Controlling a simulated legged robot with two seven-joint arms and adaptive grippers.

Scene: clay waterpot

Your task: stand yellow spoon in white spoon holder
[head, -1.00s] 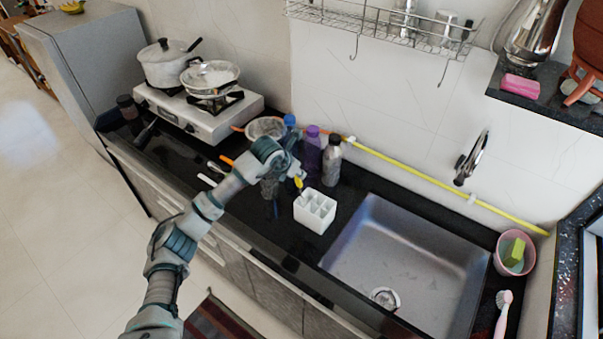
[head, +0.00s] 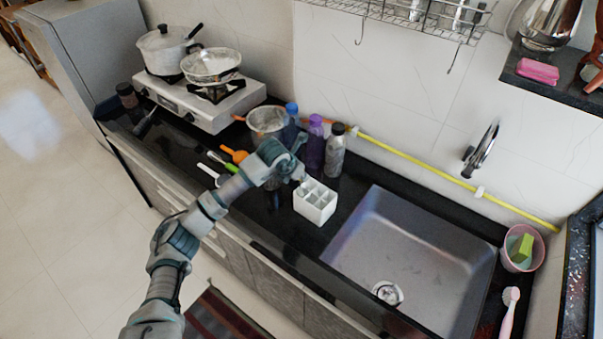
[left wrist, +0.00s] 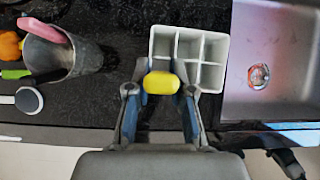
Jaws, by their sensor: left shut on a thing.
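The white spoon holder (head: 315,207), a box with several square compartments, stands on the black counter just left of the sink. It also shows at the top middle of the left wrist view (left wrist: 214,75). My left gripper (head: 299,176) is over the holder's back left side. In the left wrist view my gripper (left wrist: 160,88) is shut on the yellow spoon (left wrist: 161,83). Only the spoon's rounded yellow end shows, in front of the holder's near left compartments. Whether its lower part is inside a compartment is hidden. My right gripper is not in view.
Purple (head: 312,146) and grey (head: 335,152) bottles stand behind the holder. A grey cup (left wrist: 48,55) with a pink item is left of my gripper. The sink (head: 410,255) is empty.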

